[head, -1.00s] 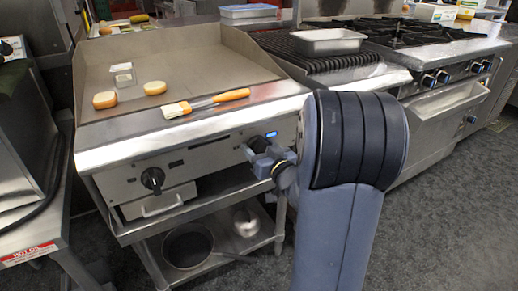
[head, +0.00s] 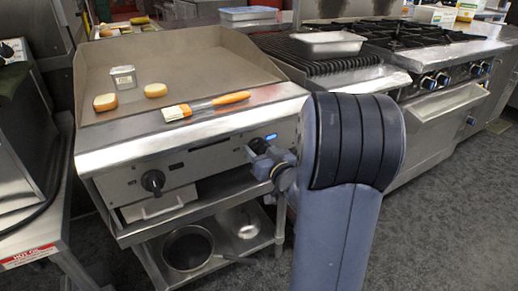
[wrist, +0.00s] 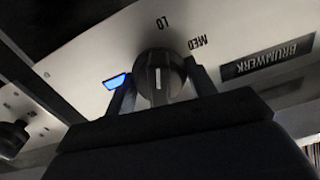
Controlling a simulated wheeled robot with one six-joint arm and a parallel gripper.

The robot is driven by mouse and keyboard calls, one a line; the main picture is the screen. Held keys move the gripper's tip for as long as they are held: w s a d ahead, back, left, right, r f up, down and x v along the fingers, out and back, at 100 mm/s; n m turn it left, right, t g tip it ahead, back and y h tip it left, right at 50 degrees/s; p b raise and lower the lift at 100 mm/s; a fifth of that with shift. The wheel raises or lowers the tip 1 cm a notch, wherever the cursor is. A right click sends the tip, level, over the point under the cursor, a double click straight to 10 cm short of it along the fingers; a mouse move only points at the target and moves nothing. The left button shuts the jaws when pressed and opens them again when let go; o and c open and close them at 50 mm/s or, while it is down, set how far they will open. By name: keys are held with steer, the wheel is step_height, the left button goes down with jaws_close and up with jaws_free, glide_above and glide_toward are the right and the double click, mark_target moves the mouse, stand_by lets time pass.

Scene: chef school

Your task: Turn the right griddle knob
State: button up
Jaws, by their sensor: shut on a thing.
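The griddle (head: 195,82) stands at the left of the head view, with two black knobs on its front panel. The right griddle knob (wrist: 158,78) is in the middle of the wrist view, with its white pointer mark facing me. My gripper (wrist: 160,92) has one finger on each side of this knob and is shut on it. In the head view my gripper (head: 267,158) is at the right end of the panel, beside a lit blue display (head: 271,136). The display (wrist: 116,81) also shows left of the knob in the wrist view. LO and MED labels are printed around the knob.
The left griddle knob (head: 153,181) is free. A pan (head: 188,247) is on the shelf below. A charbroiler and a stove (head: 440,80) stand to the right.

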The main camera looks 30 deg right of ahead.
steer(key=m+p, duration=0.3)
steer(key=m, duration=0.2)
steer(key=m+p, duration=0.3)
steer(key=m, duration=0.3)
steer(key=shift+d+f, duration=0.1)
steer(key=shift+m, duration=0.3)
stand_by(0.4)
steer(key=o, duration=0.7)
steer(key=shift+s, duration=0.1)
steer(key=s, duration=0.5)
steer(key=s+p, duration=0.1)
steer(key=s, duration=0.4)
steer(key=shift+s+d, duration=0.2)
steer(key=shift+s, duration=0.15)
steer(key=shift+w, duration=0.1)
